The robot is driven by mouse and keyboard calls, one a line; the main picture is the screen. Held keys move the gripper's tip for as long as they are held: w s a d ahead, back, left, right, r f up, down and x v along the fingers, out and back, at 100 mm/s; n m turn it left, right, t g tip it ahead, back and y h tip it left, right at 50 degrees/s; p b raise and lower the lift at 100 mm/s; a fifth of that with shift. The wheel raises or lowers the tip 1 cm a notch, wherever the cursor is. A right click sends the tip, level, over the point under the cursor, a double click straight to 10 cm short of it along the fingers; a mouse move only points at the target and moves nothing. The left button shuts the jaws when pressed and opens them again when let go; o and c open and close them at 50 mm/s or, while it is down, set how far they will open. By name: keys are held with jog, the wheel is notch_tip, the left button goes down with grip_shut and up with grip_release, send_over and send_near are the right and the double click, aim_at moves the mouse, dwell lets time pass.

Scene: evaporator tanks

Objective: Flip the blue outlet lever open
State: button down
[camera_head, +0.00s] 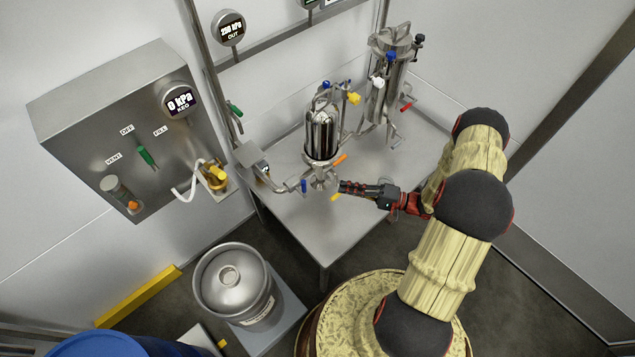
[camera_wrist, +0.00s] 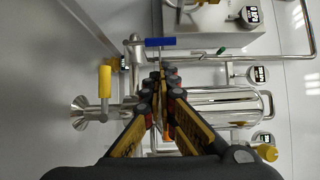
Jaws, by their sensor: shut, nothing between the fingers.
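A blue lever (camera_head: 304,186) sits on the outlet pipe at the foot of the near steel vessel (camera_head: 322,135), low over the steel table. In the wrist view the blue lever (camera_wrist: 160,42) lies crosswise in the picture, just beyond my fingertips. My gripper (camera_head: 343,187) is shut and empty, its fingers pointing left at the foot of the vessel. It is to the right of the blue lever, with a gap between them. In the wrist view my gripper (camera_wrist: 160,78) shows its fingertips close together; I cannot tell whether they touch anything.
A yellow lever (camera_head: 335,197) and an orange lever (camera_head: 340,159) are close to my fingertips. A second steel vessel (camera_head: 384,95) stands at the back right. A steel keg (camera_head: 234,280) stands front left, below a wall control box (camera_head: 130,125). The table's front right is clear.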

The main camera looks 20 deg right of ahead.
dwell(0.3)
jog(key=b+x, duration=0.1)
jog(key=x, duration=0.9)
jog(key=shift+b, duration=0.4)
jog(key=shift+a+r+n, duration=0.2)
jog(key=shift+a+n, duration=0.05)
jog(key=shift+n, duration=0.05)
